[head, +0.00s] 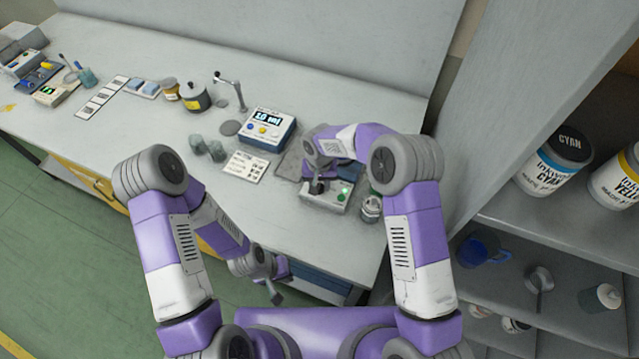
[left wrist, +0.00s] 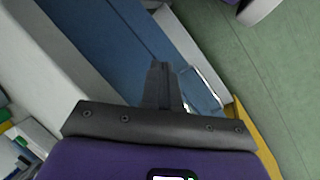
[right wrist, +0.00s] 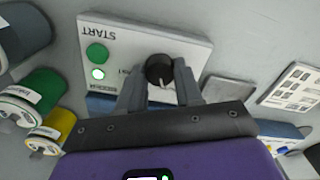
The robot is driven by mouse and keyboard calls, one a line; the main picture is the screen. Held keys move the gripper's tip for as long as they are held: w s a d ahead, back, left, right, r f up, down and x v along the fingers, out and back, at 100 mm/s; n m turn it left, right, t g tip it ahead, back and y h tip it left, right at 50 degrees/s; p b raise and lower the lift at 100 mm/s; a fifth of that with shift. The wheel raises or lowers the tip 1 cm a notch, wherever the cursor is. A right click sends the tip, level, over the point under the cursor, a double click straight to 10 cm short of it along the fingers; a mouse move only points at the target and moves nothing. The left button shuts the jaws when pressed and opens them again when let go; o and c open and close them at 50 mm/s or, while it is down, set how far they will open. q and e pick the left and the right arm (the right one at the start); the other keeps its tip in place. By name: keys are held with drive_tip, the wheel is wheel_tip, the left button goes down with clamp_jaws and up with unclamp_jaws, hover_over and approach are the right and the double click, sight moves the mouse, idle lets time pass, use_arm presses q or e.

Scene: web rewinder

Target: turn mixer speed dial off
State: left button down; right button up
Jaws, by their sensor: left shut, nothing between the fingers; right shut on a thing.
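The mixer control box (head: 337,196) is a pale box near the front edge of the bench. In the right wrist view the box (right wrist: 125,45) carries a START label, a green button (right wrist: 97,54), a lit green lamp (right wrist: 98,73) and a black round speed dial (right wrist: 159,70) with a pale pointer mark. My right gripper (right wrist: 160,82) has its fingers on either side of the dial and is shut on it. In the head view my right gripper (head: 318,187) partly hides the dial. My left gripper (head: 276,298) is shut and empty, low in front of the bench; its closed fingers (left wrist: 160,82) show in its wrist view.
A metal jar (head: 371,208) stands just right of the box. A blue-and-white display unit (head: 266,129), a label card (head: 246,167) and grey-green cups (head: 216,151) are to its left. Shelves with ink containers (head: 553,163) rise at the right.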

drive_tip(key=shift+n, duration=0.3)
drive_tip(key=n+b, duration=0.1)
drive_tip(key=n, duration=0.2)
drive_tip(key=shift+n, duration=2.6)
drive_tip(key=o, duration=1)
drive_tip(key=shift+o, duration=0.2)
drive_tip(key=shift+r, duration=0.15)
wheel_tip(320, 180, up, 7)
drive_tip(key=shift+r, duration=0.2)
